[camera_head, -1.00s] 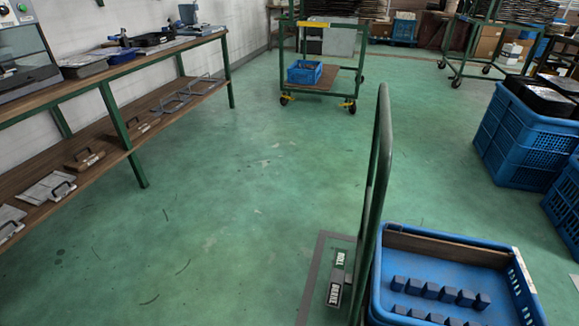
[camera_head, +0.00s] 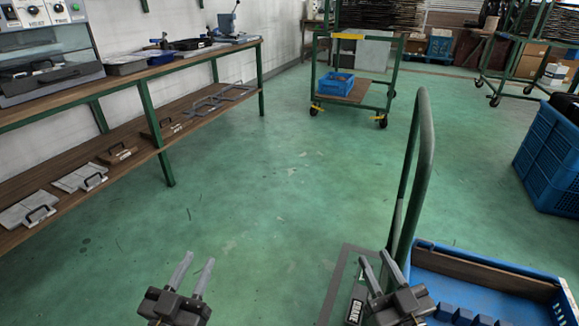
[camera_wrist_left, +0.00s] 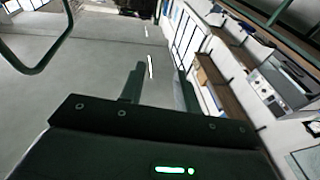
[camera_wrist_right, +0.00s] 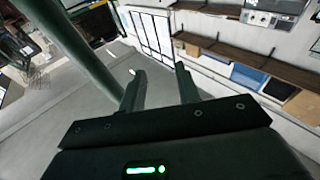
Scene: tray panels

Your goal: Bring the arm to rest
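My left gripper (camera_head: 190,274) is in the lower middle of the head view, over bare green floor. Its two fingers stand apart with nothing between them; they also show apart in the left wrist view (camera_wrist_left: 160,85). My right gripper (camera_head: 381,272) is at the bottom right of the head view, just in front of the trolley handle in the picture. Its fingers are apart and empty, as the right wrist view (camera_wrist_right: 160,88) also shows. I cannot tell whether it touches the handle.
The green trolley handle (camera_head: 424,150) rises beside a blue crate (camera_head: 462,262) with several dark blue blocks. A workbench (camera_head: 110,87) with a lower shelf runs along the left wall. A wheeled cart (camera_head: 350,92) stands farther back. Open floor lies in the middle.

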